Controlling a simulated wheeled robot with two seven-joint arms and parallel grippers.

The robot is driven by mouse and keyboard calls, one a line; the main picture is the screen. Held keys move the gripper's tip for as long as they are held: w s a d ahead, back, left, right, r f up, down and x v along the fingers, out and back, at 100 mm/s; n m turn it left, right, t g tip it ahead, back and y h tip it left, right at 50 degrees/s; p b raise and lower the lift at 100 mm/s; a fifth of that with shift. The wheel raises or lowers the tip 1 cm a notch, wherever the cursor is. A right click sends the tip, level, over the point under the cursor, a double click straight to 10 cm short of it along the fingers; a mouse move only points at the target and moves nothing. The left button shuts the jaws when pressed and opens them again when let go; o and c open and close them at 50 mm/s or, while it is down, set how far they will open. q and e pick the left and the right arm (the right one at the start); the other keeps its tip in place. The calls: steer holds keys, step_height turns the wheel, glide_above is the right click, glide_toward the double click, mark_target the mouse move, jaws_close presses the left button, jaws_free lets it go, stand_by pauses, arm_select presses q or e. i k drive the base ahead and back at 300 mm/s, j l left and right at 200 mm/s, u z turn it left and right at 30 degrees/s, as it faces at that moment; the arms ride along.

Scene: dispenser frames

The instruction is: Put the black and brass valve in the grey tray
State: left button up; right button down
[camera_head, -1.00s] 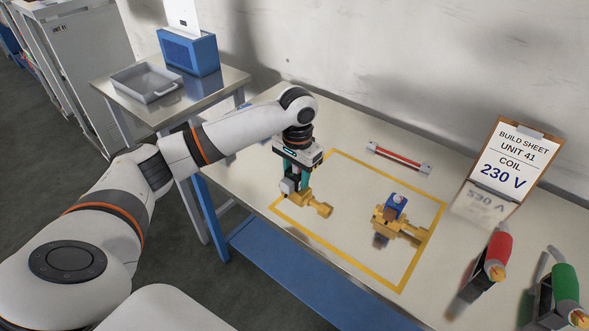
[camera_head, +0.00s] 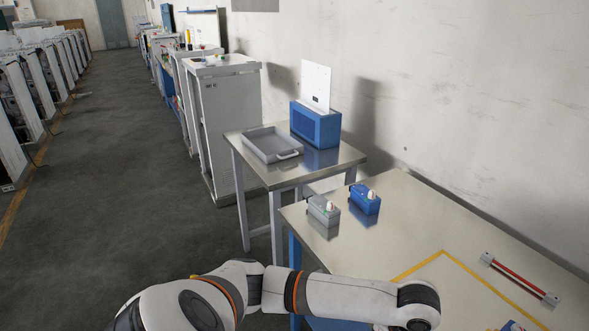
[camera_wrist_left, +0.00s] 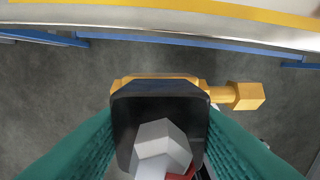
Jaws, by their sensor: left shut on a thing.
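The black and brass valve (camera_wrist_left: 243,96) is in the left wrist view, its black body between my teal fingers and a grey hex piece facing the camera. My left gripper (camera_wrist_left: 160,122) is shut on it. Dark floor shows behind the valve, with the table edge above it in the picture. In the head view my left wrist shows at the bottom, but the gripper and valve are cut off. The grey tray (camera_head: 268,145) looks empty on a small metal side table at the back left. My right gripper is not in view.
A blue box (camera_head: 315,125) with a white panel stands right beside the tray. A grey device (camera_head: 323,211) and a blue device (camera_head: 365,199) sit at the main table's (camera_head: 400,225) far left corner. A red bar (camera_head: 518,278) lies near the wall.

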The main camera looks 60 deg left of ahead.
mark_target(279, 142)
steer(key=i+j, duration=0.1)
steer(key=j, duration=0.5)
steer(key=j+u, duration=0.15)
steer(key=j, duration=0.4)
steer(key=i+j, duration=0.15)
steer(key=j, duration=0.4)
steer(key=i+j+u, duration=0.1)
steer(key=j, duration=0.5)
steer(key=i+j+u, duration=0.1)
steer(key=j, duration=0.45)
steer(key=i+j, duration=0.2)
steer(key=j, duration=0.35)
steer(key=i+j+u, duration=0.1)
steer(key=j, duration=0.45)
steer(key=i+j+u, duration=0.1)
steer(key=j, duration=0.45)
steer(key=i, duration=0.1)
